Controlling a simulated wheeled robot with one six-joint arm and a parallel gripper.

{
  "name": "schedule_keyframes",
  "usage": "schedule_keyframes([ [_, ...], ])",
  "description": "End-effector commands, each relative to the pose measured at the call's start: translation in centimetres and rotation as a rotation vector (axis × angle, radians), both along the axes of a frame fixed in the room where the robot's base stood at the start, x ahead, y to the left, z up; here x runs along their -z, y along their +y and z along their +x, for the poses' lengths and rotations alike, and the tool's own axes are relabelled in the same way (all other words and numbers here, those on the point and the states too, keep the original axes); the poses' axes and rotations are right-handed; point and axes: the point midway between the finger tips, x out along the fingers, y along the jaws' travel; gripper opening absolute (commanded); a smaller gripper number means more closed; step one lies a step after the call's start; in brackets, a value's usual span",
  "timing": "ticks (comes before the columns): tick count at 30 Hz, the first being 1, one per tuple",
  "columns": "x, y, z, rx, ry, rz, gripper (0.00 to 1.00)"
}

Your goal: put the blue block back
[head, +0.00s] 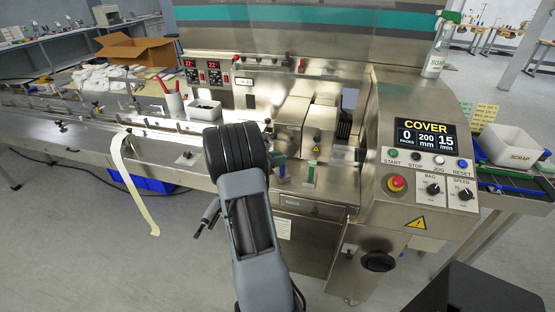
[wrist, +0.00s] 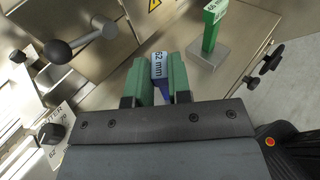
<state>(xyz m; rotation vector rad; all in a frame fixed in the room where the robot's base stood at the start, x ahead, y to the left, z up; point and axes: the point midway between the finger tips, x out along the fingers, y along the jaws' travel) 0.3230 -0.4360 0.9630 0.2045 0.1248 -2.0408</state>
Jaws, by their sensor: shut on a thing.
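A green block (wrist: 214,22) with a mm label stands upright on a small metal base, right of my gripper; it also shows in the head view (head: 311,174). A lever with a black knob (wrist: 61,51) and a black dial (wrist: 50,134) are at left. The control panel (head: 425,136) is at right.

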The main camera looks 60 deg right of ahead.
Motion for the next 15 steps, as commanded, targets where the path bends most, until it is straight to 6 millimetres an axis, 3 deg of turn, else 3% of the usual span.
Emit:
schedule_keyframes([
  [10,0.30,-0.01,0.01,0.000,-0.001,-0.002,0.00],
  [11,0.33,0.00,0.00,0.000,0.000,-0.001,0.20],
  [15,0.22,0.00,0.00,0.000,0.000,-0.001,0.33],
])
